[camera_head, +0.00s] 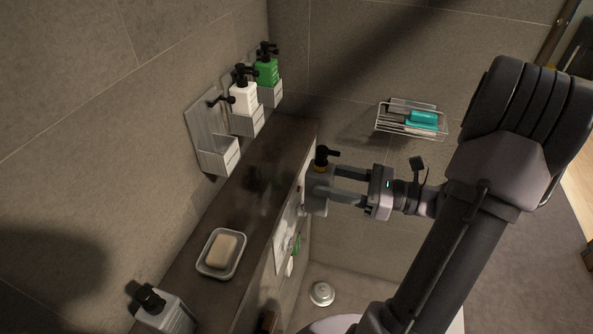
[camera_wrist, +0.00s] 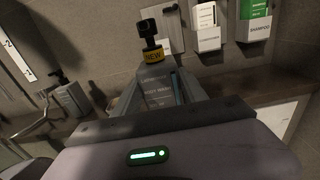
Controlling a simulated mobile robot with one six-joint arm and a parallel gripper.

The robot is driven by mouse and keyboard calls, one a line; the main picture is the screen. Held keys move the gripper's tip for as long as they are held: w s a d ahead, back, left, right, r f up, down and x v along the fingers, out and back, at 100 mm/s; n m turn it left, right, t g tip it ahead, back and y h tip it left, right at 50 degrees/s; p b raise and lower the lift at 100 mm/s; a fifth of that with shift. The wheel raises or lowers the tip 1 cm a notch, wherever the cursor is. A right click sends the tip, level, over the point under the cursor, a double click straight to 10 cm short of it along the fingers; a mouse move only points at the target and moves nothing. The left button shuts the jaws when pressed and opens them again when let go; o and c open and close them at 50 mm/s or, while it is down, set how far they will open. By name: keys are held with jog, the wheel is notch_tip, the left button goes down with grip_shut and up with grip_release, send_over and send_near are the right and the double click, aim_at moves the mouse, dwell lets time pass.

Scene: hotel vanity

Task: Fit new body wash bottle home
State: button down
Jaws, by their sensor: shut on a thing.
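My gripper (camera_head: 322,190) is shut on a grey body wash bottle (camera_head: 316,199) with a black pump head and a yellow collar. In the wrist view the bottle (camera_wrist: 157,87) stands between the fingers, and its collar reads "NEW". The bottle is about upright, held out to the right of the dark ledge. An empty wall holder (camera_head: 217,156) with an open black clasp is up and left of it, apart from it.
A white conditioner bottle (camera_head: 243,97) and a green shampoo bottle (camera_head: 266,71) sit in neighbouring wall holders. The ledge (camera_head: 262,185) carries a soap dish (camera_head: 205,262) and another grey pump bottle (camera_head: 163,311). A wire rack (camera_head: 381,122) hangs on the back wall.

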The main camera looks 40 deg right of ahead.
aim_at(334, 171)
jog(key=shift+v, duration=1.55)
jog(key=shift+r, duration=0.15)
jog(key=shift+w+r+p, duration=0.1)
jog(key=shift+r+p, duration=1.15)
